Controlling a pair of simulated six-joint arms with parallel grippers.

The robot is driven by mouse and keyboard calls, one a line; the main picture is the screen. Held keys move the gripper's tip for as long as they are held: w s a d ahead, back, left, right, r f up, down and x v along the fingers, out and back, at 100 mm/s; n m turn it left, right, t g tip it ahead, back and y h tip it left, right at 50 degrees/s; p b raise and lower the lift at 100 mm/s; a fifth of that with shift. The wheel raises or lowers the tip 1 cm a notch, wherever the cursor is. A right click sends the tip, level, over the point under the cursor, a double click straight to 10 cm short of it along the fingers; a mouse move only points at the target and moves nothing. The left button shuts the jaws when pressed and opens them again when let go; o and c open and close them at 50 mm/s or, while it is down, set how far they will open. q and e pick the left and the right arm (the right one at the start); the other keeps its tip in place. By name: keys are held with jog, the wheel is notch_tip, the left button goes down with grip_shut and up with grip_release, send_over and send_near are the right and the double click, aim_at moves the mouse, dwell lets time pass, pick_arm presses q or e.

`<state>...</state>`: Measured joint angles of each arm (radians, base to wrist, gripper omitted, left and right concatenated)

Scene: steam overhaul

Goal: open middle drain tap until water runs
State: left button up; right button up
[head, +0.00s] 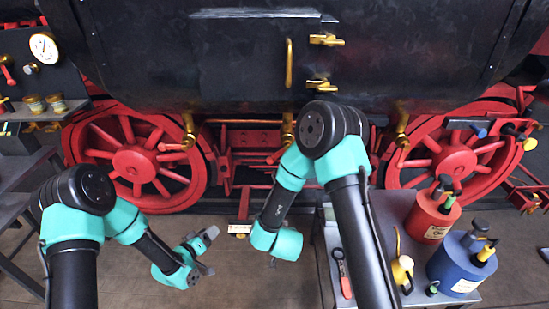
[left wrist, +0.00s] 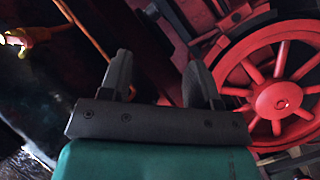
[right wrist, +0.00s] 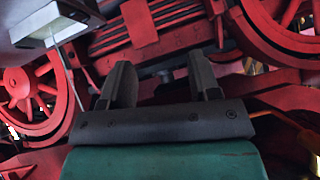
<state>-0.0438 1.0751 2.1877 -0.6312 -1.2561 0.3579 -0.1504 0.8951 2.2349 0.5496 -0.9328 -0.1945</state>
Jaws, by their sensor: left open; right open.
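The middle drain tap (head: 288,128) is a brass fitting under the black boiler, between the two big red wheels. A red lever (head: 276,156) shows just below it, partly hidden by my right arm. I see no water running from it. My left gripper (head: 210,252) is open and empty, low in front of the left wheel and well below the taps; its open fingers also show in the left wrist view (left wrist: 158,80). My right gripper's fingers are hidden in the head view; in the right wrist view the gripper (right wrist: 158,85) is open and empty, facing red frame parts.
Similar brass taps hang at left (head: 188,130) and right (head: 402,130). A grey cart (head: 325,262) at front right holds a red can (head: 432,215), a blue can (head: 462,265) and a yellow oiler (head: 402,270). Open floor lies around my left gripper.

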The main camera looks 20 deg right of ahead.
jog(key=w+a+r+m+t+h, duration=0.2)
jog(key=w+a+r+h, duration=0.15)
jog(key=r, duration=0.35)
jog(key=m+h, duration=0.6)
jog(key=h, duration=0.3)
send_near(274, 157)
jog(key=s+a+f, duration=0.1)
jog(key=s+a, duration=0.2)
jog(key=a, duration=0.3)
pick_arm(q)
jog(key=s+a+f+n+g+y, duration=0.1)
jog(key=s+a+f+g+y, duration=0.1)
jog(key=s+a, duration=0.3)
jog(key=s+a+f+g+y, duration=0.3)
jog(key=s+a+f+g, duration=0.1)
jog(key=s, duration=0.8)
jog(key=s+a+f+n+g+y, duration=0.1)
jog(key=s+a+f+g+y, duration=0.1)
jog(key=s+a, duration=0.6)
jog(key=s+f+g, duration=0.1)
jog(key=g, duration=0.1)
jog(key=shift+n+g, duration=0.3)
pick_arm(e)
jog(key=shift+w+d+f, duration=0.1)
jog(key=shift+d+f, duration=0.1)
jog(key=shift+d, duration=0.05)
pick_arm(q)
jog(key=shift+f+y, duration=0.1)
jog(key=shift+y, duration=0.2)
